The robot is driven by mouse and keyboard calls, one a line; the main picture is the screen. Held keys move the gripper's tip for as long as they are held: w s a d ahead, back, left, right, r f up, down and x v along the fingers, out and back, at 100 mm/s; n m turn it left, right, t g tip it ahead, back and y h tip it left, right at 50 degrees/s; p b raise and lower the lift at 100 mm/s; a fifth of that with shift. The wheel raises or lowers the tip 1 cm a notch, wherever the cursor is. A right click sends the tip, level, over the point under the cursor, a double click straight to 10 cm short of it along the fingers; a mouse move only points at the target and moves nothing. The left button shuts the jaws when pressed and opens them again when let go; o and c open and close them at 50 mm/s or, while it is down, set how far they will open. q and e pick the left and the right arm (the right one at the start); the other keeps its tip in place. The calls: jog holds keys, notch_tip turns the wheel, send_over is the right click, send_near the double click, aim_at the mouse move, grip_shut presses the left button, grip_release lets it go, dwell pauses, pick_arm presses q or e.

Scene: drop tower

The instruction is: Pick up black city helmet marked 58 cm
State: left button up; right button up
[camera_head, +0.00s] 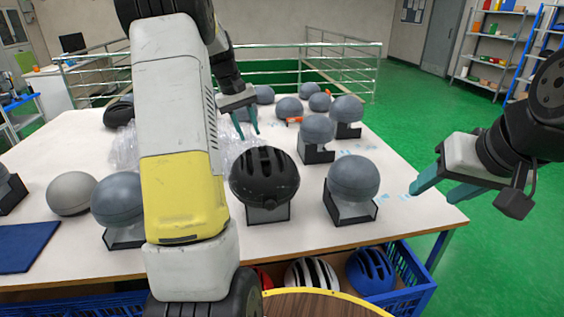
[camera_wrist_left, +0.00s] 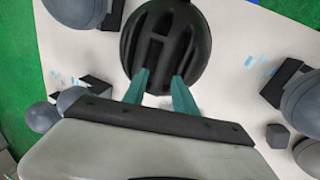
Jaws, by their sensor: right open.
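A black vented helmet (camera_head: 265,178) sits on a small stand on the table, near the middle of the head view. No size mark can be read on it. My left gripper (camera_head: 244,128) is behind the helmet and above the table, with its two teal fingers apart and empty. In the left wrist view the black helmet (camera_wrist_left: 166,45) lies just beyond the open fingers (camera_wrist_left: 161,76), whose tips overlap its near edge; I cannot tell whether they touch. My right gripper (camera_head: 446,188) is open and empty off the table's right side.
Grey headforms on stands (camera_head: 352,178) are around the helmet, several further back. A second dark helmet (camera_head: 118,114) is at the back left beside clear plastic wrap (camera_head: 124,146). A blue crate of helmets (camera_head: 410,277) is under the front edge. A blue mat (camera_head: 28,246) lies front left.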

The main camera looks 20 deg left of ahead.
aim_at(255, 151)
pick_arm(q)
jog(key=x, duration=0.6)
jog(key=shift+w+a+f, duration=0.1)
jog(key=shift+f, duration=0.35)
grip_shut()
jog(key=shift+r, duration=0.1)
dwell(0.9)
